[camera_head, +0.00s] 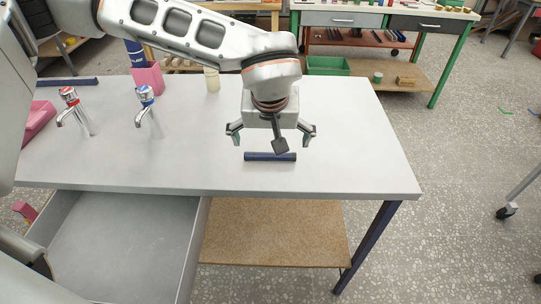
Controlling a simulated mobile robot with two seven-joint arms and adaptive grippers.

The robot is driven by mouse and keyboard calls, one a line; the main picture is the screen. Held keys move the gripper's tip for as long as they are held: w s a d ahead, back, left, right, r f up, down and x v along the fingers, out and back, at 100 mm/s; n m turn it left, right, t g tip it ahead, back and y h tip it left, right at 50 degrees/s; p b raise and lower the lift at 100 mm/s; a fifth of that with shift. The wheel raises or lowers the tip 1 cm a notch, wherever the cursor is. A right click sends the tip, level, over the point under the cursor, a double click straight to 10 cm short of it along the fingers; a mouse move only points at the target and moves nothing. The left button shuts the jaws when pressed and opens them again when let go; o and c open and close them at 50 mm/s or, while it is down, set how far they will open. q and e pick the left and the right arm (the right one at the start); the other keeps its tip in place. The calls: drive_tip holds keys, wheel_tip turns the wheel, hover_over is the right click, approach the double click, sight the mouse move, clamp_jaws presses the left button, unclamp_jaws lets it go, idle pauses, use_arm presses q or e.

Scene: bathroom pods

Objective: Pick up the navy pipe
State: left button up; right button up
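A short navy pipe (258,157) lies flat across the grey-white table (350,150), near its front edge. My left gripper (271,137) points down over the table just behind the pipe in the picture, with its fingers spread wide and nothing between them. A dark part of the gripper overlaps the middle of the pipe in the view. I cannot tell the exact height of the fingers above the pipe. Another navy pipe (67,82) lies at the table's back left. My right gripper is not in view.
A red-topped tap (72,105) and a blue-topped tap (147,108) stand on the left. A pink holder (148,78) and a cream cylinder (212,79) stand at the back. An open drawer (120,245) juts out in front. The table's right side is clear.

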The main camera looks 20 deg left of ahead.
sight(270, 155)
use_arm(q)
drive_tip(key=x, duration=0.5)
drive_tip(key=shift+s+f+b, duration=0.1)
drive_tip(key=shift+s+b, duration=0.2)
drive_tip(key=shift+b, duration=0.1)
drive_tip(key=c, duration=0.7)
drive_tip(key=shift+r, duration=0.25)
